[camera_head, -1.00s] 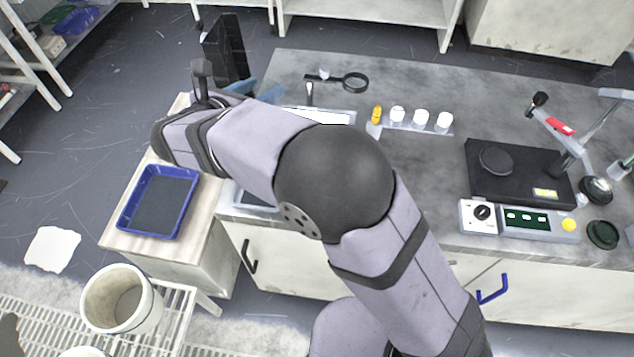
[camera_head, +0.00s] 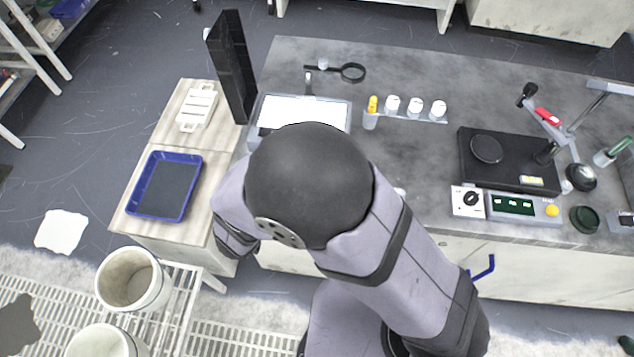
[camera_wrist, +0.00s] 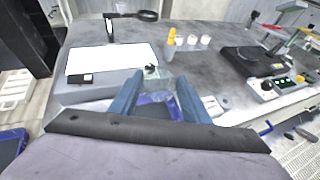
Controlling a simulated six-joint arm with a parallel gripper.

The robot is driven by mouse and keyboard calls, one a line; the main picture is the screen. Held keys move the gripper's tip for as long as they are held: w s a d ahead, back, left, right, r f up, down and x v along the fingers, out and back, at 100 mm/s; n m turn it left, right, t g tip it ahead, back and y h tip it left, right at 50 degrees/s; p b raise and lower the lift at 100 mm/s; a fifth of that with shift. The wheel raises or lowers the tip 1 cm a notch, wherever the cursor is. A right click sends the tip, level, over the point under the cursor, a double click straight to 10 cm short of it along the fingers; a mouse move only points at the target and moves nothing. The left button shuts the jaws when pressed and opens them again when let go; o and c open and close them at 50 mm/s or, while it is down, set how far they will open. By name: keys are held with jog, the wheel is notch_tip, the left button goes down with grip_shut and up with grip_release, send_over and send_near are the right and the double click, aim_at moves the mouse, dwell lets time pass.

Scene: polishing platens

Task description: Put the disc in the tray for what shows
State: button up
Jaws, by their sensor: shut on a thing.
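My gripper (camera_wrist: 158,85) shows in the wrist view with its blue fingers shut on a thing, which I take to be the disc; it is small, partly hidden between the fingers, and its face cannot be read. The gripper is in front of the lit white panel (camera_wrist: 115,58), over the bench's near side. In the head view my arm hides the gripper. A blue tray with a dark floor (camera_head: 187,160) lies empty on the wooden side cabinet at left. A white slotted tray (camera_head: 197,107) lies behind it. The lit panel (camera_head: 303,108) shows behind my arm.
A tall black panel (camera_head: 232,68) stands between side cabinet and bench. A magnifier (camera_head: 352,72), a yellow-capped bottle (camera_head: 371,110) and white-capped jars (camera_head: 415,107) stand at the back. A black instrument (camera_head: 510,160) is at right. Pale buckets (camera_head: 133,280) stand at lower left.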

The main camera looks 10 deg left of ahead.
jog(key=shift+f, duration=4.95)
jog(key=shift+f, duration=0.15)
jog(key=o, duration=0.9)
jog(key=shift+s+a+r, duration=0.1)
jog(key=shift+r, duration=0.1)
jog(key=b+v, duration=0.1)
jog(key=v, duration=1)
jog(key=shift+s+a+r, duration=0.1)
jog(key=shift+s, duration=0.25)
